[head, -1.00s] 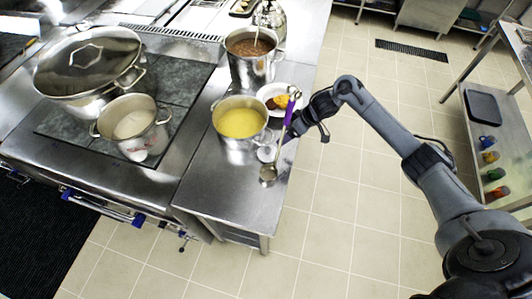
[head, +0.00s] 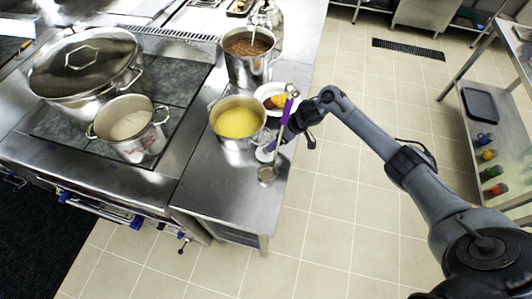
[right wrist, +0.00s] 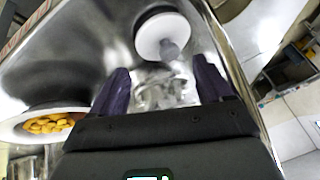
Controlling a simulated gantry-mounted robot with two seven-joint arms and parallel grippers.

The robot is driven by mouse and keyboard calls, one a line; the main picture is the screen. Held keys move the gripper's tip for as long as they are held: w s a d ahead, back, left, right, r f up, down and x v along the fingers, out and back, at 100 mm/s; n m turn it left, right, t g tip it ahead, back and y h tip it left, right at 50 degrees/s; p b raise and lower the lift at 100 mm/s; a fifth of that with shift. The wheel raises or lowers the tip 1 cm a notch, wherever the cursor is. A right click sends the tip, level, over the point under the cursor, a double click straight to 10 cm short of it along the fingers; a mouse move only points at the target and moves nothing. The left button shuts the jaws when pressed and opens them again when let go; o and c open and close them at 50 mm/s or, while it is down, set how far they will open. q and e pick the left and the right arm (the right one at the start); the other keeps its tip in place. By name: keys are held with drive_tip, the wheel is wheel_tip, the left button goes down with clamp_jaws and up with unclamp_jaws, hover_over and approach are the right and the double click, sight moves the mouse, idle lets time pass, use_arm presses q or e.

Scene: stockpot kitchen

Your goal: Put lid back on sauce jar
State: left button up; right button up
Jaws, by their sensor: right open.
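A round white lid (right wrist: 158,36) with a grey knob lies flat on the steel counter ahead of my right fingertips in the right wrist view. A small white disc (head: 264,154) shows in the head view beside the gripper; it may be the lid. My right gripper (right wrist: 165,82) has its dark purple fingers spread apart. A shiny, clear, blurred shape (right wrist: 165,96) lies between them; it may be the glass jar, but I cannot tell. My left gripper is not in view.
A yellow soup pot (head: 238,121), a brown stew pot (head: 248,62) and a plate of food (head: 270,92) stand nearby. The counter's right edge is close; its front part is clear.

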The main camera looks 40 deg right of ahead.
sight(266, 152)
drive_tip(key=shift+b+x, duration=0.35)
drive_tip(key=shift+x, duration=2.25)
drive_tip(key=shift+w+d, duration=0.1)
drive_tip(key=c, duration=0.8)
